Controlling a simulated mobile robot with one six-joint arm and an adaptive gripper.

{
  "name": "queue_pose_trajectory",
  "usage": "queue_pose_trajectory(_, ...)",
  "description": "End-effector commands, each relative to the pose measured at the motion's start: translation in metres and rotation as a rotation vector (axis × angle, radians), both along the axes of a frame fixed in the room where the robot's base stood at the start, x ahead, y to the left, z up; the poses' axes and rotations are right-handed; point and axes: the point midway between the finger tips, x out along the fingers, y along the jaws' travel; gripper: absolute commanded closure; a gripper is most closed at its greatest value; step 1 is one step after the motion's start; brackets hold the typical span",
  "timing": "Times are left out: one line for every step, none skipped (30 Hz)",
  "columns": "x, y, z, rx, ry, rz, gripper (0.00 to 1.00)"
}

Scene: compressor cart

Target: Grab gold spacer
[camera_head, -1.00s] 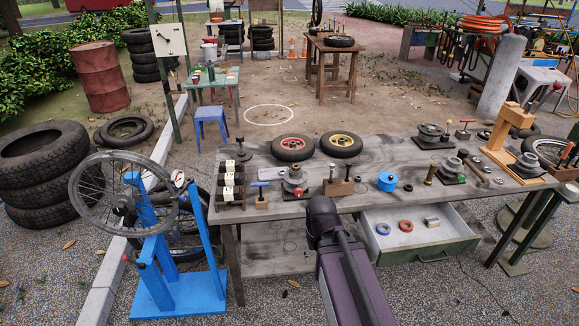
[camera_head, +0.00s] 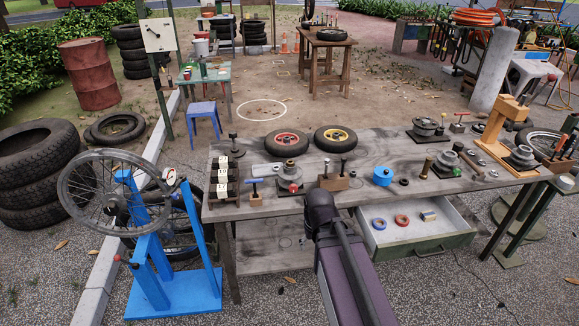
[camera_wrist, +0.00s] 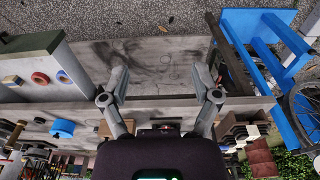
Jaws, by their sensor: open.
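The gold spacer (camera_head: 428,215) lies in the open drawer (camera_head: 461,231), to the right of a red ring (camera_head: 401,220) and a blue ring (camera_head: 379,224). In the wrist view the spacer (camera_wrist: 12,80) shows small at the far left, in the drawer. My gripper (camera_wrist: 160,76) is open and empty in the wrist view. Its fingers are spread over the bench's front side, well to one side of the drawer. In the head view my arm hides the gripper.
The bench (camera_head: 380,150) carries a blue pot (camera_head: 382,176), a wooden block (camera_head: 334,182) and several fixtures above and behind the drawer. A blue wheel stand (camera_head: 170,290) is at the left. The drawer sticks out from the bench front, open at the top.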

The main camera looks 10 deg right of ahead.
Motion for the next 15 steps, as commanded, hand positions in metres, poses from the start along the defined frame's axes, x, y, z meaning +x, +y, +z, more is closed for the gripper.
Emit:
queue_pose_trajectory(0.012,0.0,-0.008,-0.001,-0.034,-0.001,0.2)
queue_pose_trajectory(0.019,0.0,-0.011,-0.001,-0.059,-0.002,0.2)
queue_pose_trajectory(0.029,0.0,-0.014,-0.002,-0.097,-0.002,0.2)
queue_pose_trajectory(0.038,0.0,-0.017,-0.004,-0.128,-0.002,0.2)
queue_pose_trajectory(0.047,0.0,-0.02,-0.004,-0.161,-0.003,0.2)
queue_pose_trajectory(0.06,0.0,-0.023,-0.005,-0.208,-0.003,0.2)
queue_pose_trajectory(0.069,0.0,-0.025,-0.005,-0.245,-0.004,0.2)
queue_pose_trajectory(0.08,0.0,-0.027,-0.007,-0.284,-0.004,0.2)
queue_pose_trajectory(0.094,0.0,-0.029,-0.007,-0.337,-0.004,0.2)
queue_pose_trajectory(0.104,0.0,-0.031,-0.007,-0.377,-0.004,0.2)
queue_pose_trajectory(0.114,0.0,-0.032,-0.008,-0.419,-0.005,0.2)
queue_pose_trajectory(0.128,0.0,-0.032,-0.009,-0.473,-0.005,0.2)
queue_pose_trajectory(0.138,0.0,-0.032,-0.009,-0.514,-0.004,0.2)
queue_pose_trajectory(0.147,0.0,-0.033,-0.01,-0.555,-0.004,0.2)
queue_pose_trajectory(0.16,0.0,-0.032,-0.011,-0.61,-0.004,0.2)
